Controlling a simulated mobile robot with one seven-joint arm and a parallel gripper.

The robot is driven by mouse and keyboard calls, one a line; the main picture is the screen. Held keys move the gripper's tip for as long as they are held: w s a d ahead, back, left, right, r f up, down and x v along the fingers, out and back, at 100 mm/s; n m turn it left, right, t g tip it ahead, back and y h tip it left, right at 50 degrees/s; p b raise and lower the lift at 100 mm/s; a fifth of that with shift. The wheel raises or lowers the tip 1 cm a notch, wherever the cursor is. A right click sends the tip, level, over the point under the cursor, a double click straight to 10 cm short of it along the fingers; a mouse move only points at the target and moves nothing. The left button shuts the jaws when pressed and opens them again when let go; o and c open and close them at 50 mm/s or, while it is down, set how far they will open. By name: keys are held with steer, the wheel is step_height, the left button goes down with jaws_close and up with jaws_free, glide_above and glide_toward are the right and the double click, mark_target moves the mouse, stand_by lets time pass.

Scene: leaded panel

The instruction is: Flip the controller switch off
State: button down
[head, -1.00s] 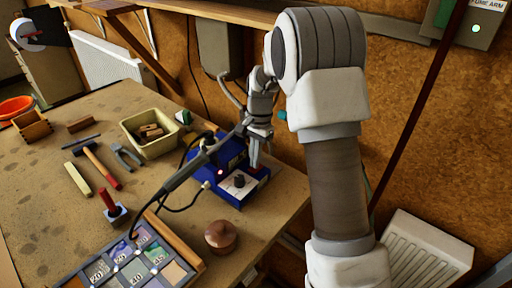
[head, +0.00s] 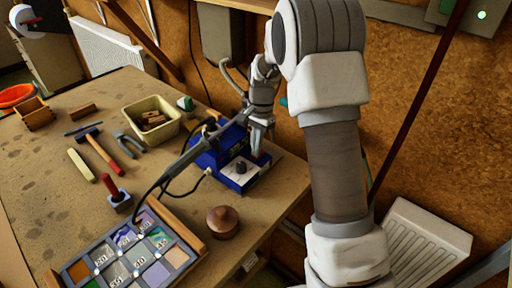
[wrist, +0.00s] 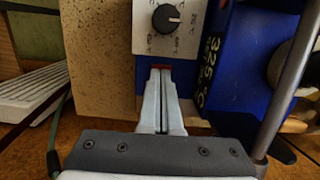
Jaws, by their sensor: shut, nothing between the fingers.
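The controller (head: 235,180) is a blue box near the right edge of the bench, with a pale front panel and a black knob. In the wrist view its pale panel (wrist: 147,38) shows the dial knob (wrist: 167,18), and "325 °C" stands on the blue face. A small red piece (wrist: 160,67), apparently the switch, sits at the panel's lower edge. My gripper (wrist: 160,72) is shut and empty, its tips at or touching that red piece and partly hiding it. In the head view my gripper (head: 258,150) is over the controller's right side. The switch's position cannot be told.
A dark soldering iron (head: 185,162) with its cable crosses left of the controller. A copper-coloured round piece (head: 222,221) and a tray of glass samples (head: 95,262) lie in front. A cream bin (head: 172,132) and hand tools lie further left.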

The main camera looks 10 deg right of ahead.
steer(key=shift+w+d, duration=0.4)
steer(key=shift+d, duration=0.25)
steer(key=shift+r+p, duration=0.55)
steer(key=shift+p, duration=0.05)
step_height(320, 180, up, 13)
steer(key=w+d+p, duration=0.1)
steer(key=p, duration=0.1)
steer(key=shift+d, duration=0.15)
steer(key=shift+f, duration=0.1)
steer(key=shift+s+a, duration=0.25)
steer(key=shift+a, duration=0.45)
